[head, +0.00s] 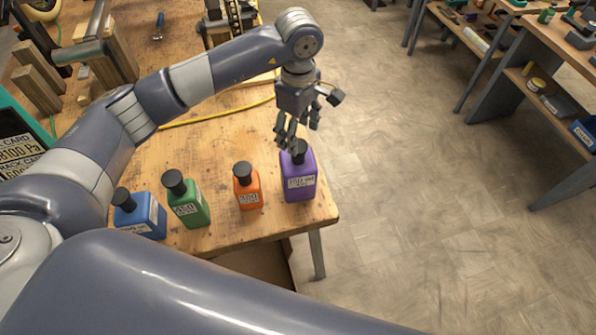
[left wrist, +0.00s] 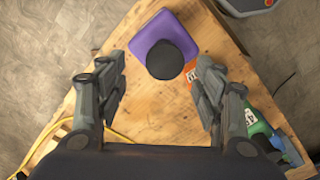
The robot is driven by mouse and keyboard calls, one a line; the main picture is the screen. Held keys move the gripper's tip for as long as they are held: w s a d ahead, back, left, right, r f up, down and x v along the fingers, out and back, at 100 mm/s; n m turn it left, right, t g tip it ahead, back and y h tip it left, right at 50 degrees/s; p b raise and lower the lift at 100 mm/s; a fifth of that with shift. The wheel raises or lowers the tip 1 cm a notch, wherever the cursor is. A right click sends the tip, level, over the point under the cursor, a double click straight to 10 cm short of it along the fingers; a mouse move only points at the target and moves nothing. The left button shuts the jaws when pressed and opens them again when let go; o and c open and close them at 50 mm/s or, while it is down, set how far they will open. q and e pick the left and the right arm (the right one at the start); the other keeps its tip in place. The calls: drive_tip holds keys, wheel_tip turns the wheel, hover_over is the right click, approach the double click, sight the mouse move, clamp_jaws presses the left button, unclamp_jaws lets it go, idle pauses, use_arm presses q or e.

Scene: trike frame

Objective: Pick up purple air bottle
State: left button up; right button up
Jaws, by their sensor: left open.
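The purple air bottle (head: 299,180) stands upright near the right corner of the wooden table, with a black cap and a white label. My left gripper (head: 294,138) is open just above and behind the bottle's cap, pointing down. In the left wrist view the purple bottle (left wrist: 153,38) shows from above, with its black cap (left wrist: 165,60) ahead of and between the two open fingers (left wrist: 158,92). Nothing is between the fingers. I cannot tell whether a finger touches the cap. My right gripper is not in view.
An orange bottle (head: 247,187) stands just left of the purple one. A green bottle (head: 187,201) and a blue bottle (head: 141,215) stand farther left. The wooden table (head: 222,143) has a yellow cable behind the bottles. Open floor lies to the right.

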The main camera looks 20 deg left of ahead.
sight(298, 145)
use_arm(q)
drive_tip(key=shift+s+f+p, duration=0.1)
drive_tip(key=shift+f+p, duration=0.2)
drive_tip(key=f, duration=0.1)
drive_tip(key=f+p, duration=0.2)
drive_tip(key=f, duration=0.1)
drive_tip(key=shift+s, duration=0.25)
drive_tip(key=shift+f, duration=0.3)
drive_tip(key=shift+w, duration=0.1)
clamp_jaws()
